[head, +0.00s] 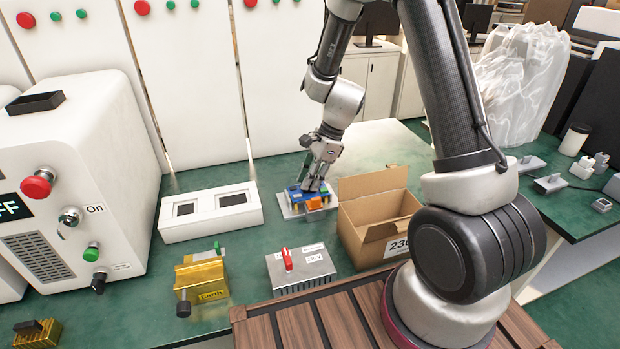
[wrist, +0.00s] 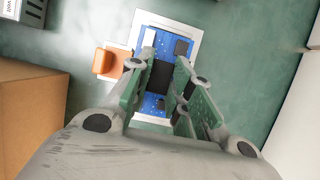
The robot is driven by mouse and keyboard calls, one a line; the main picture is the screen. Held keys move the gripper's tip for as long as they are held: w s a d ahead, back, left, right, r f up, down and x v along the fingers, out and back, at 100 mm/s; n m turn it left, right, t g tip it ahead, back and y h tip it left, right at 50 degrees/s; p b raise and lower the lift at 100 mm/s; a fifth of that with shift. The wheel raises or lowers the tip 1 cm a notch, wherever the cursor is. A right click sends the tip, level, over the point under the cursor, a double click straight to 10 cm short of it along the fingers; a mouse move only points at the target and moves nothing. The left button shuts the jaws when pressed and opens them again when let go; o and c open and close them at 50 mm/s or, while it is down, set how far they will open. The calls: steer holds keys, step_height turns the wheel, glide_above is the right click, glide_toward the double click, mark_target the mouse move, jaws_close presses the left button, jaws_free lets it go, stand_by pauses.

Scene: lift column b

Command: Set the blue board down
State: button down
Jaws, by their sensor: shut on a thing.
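The blue board (head: 298,195) is at the back middle of the green bench, over a pale flat plate (head: 289,211). In the wrist view the blue board (wrist: 152,47) carries dark chips and has an orange block (wrist: 108,63) at its left side. The pale plate (wrist: 192,36) shows around its edges. My gripper (head: 314,185) points down at the board and is shut on it. In the wrist view my gripper's fingers (wrist: 160,85) stand either side of a black part of the board. I cannot tell whether the board touches the plate.
An open cardboard box (head: 362,246) stands just right of the board. A white two-window panel (head: 210,212) is to the left. A grey box with a red switch (head: 300,268) and a yellow block (head: 201,279) are nearer. A large white machine (head: 84,170) fills the left.

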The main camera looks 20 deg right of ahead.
steer(key=shift+f, duration=0.55)
steer(key=c, duration=1.2)
jaws_free()
steer(key=v, duration=1.2)
